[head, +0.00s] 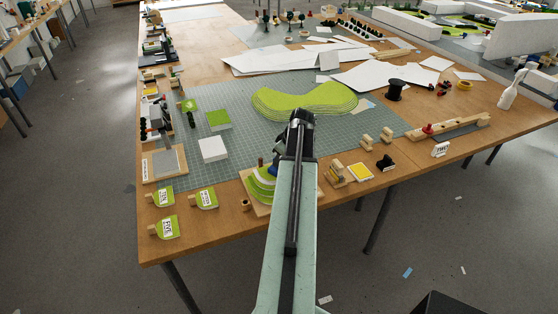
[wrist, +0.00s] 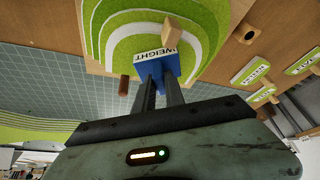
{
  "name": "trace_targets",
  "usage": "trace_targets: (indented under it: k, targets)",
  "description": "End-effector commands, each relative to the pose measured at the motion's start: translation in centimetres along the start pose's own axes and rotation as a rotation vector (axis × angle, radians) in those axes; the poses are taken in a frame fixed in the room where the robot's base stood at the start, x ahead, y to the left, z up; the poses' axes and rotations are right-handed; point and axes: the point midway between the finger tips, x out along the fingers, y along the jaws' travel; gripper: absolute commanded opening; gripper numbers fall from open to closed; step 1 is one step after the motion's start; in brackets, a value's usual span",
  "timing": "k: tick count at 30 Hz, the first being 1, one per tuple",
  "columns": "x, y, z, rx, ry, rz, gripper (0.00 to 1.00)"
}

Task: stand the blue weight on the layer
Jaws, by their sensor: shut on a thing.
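The blue weight (wrist: 158,67), with a white face reading WEIGHT, is between the fingertips of my gripper (wrist: 160,85) in the wrist view. The gripper is shut on it. The green layer (wrist: 205,20), with white curved edges, lies behind the weight in that view. I cannot tell whether the weight touches it. In the head view the stepped green layers (head: 262,187) sit at the table's front, partly hidden by my arm.
A tan wooden block (wrist: 173,27) shows just beyond the weight. A brown peg (wrist: 124,85) stands beside the layers. Green labelled tags (head: 162,228) lie front left. A larger green contour stack (head: 275,104) is on the cutting mat (head: 230,150). Small wooden stands (head: 366,142) are at right.

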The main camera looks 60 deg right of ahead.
Motion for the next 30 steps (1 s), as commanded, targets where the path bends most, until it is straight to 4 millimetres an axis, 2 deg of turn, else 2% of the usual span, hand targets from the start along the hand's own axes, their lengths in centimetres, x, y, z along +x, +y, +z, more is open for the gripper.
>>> trace_targets:
  k: [14, 15, 17, 30]
  targets:
    - [0.18, -0.01, 0.05, 0.000, 0.001, 0.000, 0.00]
    - [0.14, -0.01, 0.03, 0.000, 0.001, 0.000, 0.23]
    - [0.13, -0.01, 0.02, 0.000, 0.001, 0.000, 0.39]
    - [-0.37, -0.07, -0.05, -0.001, 0.000, 0.000, 0.40]
